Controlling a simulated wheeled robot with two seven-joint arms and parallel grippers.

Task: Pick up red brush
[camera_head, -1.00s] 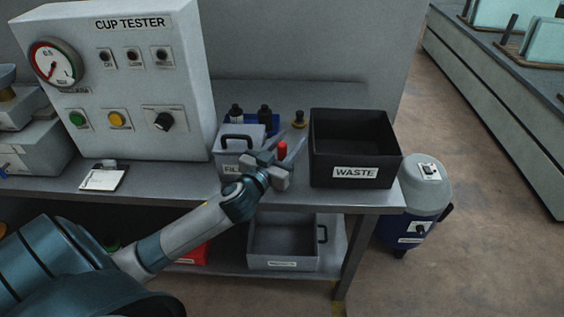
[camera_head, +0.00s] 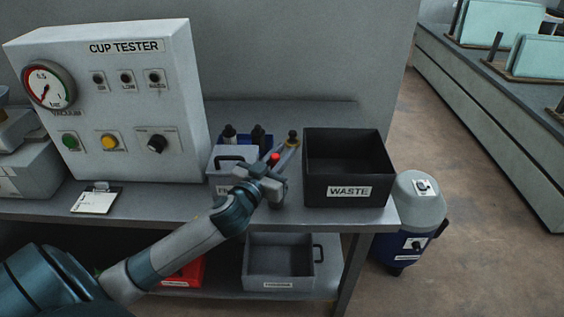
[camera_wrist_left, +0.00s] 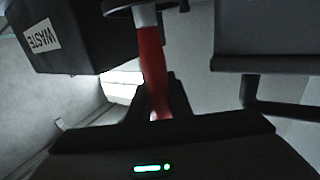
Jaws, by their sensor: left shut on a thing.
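The red brush (camera_head: 275,157) shows as a small red spot between the fingers of my left gripper (camera_head: 281,163) in the head view. In the left wrist view its red handle (camera_wrist_left: 152,62) runs between the two dark fingers (camera_wrist_left: 156,98), with a pale collar and a dark round part at the top edge. My left gripper is shut on the brush, above the bench between the grey lidded box and the black waste bin. The rest of the brush is hidden by the gripper. My right gripper is out of view.
The black WASTE bin (camera_head: 347,192) stands right of the gripper. A grey box (camera_head: 225,187) with a black handle is at its left, with dark bottles (camera_head: 258,137) behind. The cup tester (camera_head: 185,95) stands further left. A grey tray (camera_head: 279,265) sits on the lower shelf.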

